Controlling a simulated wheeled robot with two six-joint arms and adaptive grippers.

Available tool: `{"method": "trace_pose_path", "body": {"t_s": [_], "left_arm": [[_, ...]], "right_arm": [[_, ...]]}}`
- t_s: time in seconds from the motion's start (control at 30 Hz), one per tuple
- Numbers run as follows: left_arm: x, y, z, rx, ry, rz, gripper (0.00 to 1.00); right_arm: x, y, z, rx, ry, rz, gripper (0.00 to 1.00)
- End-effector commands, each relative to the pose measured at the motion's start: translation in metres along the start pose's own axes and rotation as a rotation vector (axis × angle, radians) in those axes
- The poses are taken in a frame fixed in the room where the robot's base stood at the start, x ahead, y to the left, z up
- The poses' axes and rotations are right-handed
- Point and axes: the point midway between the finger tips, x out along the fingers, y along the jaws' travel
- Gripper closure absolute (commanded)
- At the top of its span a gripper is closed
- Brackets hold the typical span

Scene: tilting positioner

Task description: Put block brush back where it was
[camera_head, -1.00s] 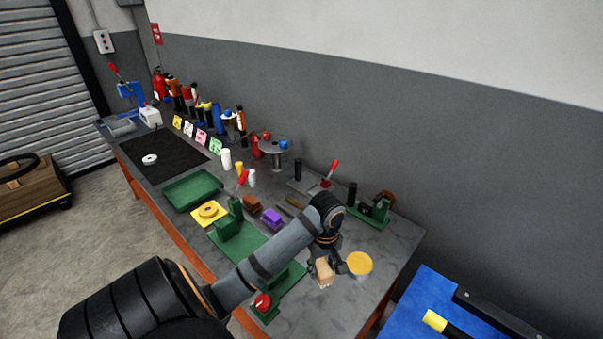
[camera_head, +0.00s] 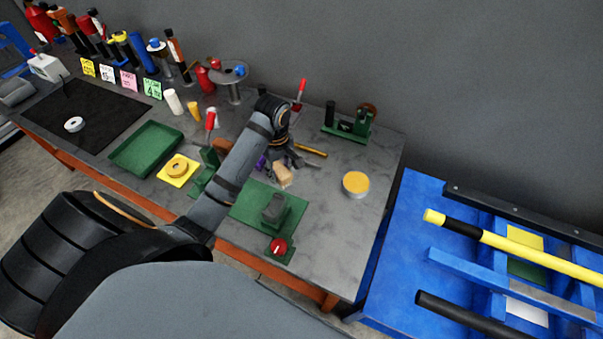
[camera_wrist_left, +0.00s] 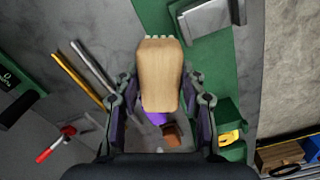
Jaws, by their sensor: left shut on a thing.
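The block brush (camera_head: 283,177) is a pale wooden block. My left gripper (camera_head: 287,163) is shut on it and holds it above the grey workbench, close to the green positioner (camera_head: 252,205). In the left wrist view the block brush (camera_wrist_left: 158,75) sits between the two fingers of my left gripper (camera_wrist_left: 160,100) and fills the middle of the picture. Its lower end hides part of the purple block below. My right gripper is not in view.
The purple block (camera_wrist_left: 155,118) and a brown block (camera_wrist_left: 172,134) lie on the bench below the gripper. A green stand (camera_head: 348,124) and a yellow-topped tin (camera_head: 355,184) are to the right. A green tray (camera_head: 146,148) lies left. Bare bench (camera_head: 330,235) is at the front right.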

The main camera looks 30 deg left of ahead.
Motion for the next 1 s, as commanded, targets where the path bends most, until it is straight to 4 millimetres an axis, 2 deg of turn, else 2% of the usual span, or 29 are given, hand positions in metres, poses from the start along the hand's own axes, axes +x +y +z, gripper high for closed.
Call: {"method": "trace_pose_path", "body": {"t_s": [0.17,0.2,0.4,0.67,0.83,1.0], "left_arm": [[0.018,0.049,0.001,0.0,-0.006,-0.001,0.94],[0.028,0.057,0.0,0.001,-0.005,-0.004,0.94],[0.067,0.086,-0.002,0.002,-0.001,-0.002,0.94],[0.079,0.095,-0.003,0.001,0.001,-0.001,0.94],[0.104,0.097,-0.003,0.001,0.0,-0.004,0.94],[0.113,0.097,-0.003,0.001,0.001,0.0,0.94]], "right_arm": [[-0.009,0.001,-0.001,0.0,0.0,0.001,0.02],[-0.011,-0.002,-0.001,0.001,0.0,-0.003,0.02],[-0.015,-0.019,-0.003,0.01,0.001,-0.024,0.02],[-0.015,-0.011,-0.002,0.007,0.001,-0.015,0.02],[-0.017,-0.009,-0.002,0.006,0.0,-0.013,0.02],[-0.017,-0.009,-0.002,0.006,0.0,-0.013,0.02]]}}
